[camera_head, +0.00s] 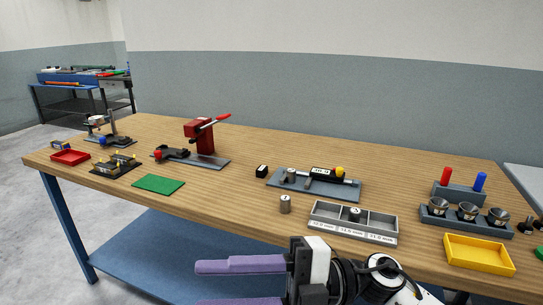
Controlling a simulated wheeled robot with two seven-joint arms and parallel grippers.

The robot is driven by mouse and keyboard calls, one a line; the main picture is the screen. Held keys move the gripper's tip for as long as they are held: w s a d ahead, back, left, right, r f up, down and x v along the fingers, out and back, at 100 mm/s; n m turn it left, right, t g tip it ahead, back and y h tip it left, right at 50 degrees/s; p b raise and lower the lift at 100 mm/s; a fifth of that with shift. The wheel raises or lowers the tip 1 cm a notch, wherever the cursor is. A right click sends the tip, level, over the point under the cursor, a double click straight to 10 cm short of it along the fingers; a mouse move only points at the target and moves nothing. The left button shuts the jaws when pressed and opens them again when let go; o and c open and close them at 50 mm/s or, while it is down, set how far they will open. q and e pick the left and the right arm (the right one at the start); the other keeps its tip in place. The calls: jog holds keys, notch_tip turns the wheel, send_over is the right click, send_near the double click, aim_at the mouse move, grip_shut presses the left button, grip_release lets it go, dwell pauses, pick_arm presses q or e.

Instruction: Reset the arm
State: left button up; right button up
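My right gripper (203,284) shows at the bottom middle of the head view. Its arm comes in from the lower right, and its two purple fingers point left. The fingers are apart with nothing between them, so it is open and empty. It appears in front of the near edge of the wooden table (240,157), with the blue lower shelf (150,250) behind it. The lower finger is partly cut off by the frame's bottom edge. My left gripper is not in view.
Closest to my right arm are a grey compartment tray (395,238), a small metal cylinder (285,204) and a yellow tray (480,255). A red lever press (200,138), green mat (158,184) and red tray (70,157) stand further left. Bare tabletop lies between the mat and the cylinder.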

jog(key=w+d+f+m+t, duration=0.2)
jog(key=w+d+m+t, duration=0.15)
jog(key=m+t, duration=0.45)
jog(key=w+d+f+m+t, duration=0.2)
jog(key=w+m+t, duration=0.2)
jog(key=m+t, duration=0.4)
jog(key=w+d+f+m+t+h, duration=0.1)
jog(key=d+f+m+t+h, duration=0.2)
jog(key=d+f+m+h, duration=0.45)
jog(key=s+d+f+m+g+h, duration=0.2)
jog(key=s+f, duration=0.4)
jog(key=f, duration=0.3)
jog(key=s+d+f+m+g+h, duration=0.3)
jog(key=s+d+f+h, duration=0.1)
jog(key=f, duration=0.6)
jog(key=s+d+f+m+g+h, duration=0.2)
jog(key=s+d+f+m+h, duration=0.1)
jog(key=s+f, duration=0.6)
jog(key=shift+d+f, duration=0.6)
jog(key=shift+d, duration=0.2)
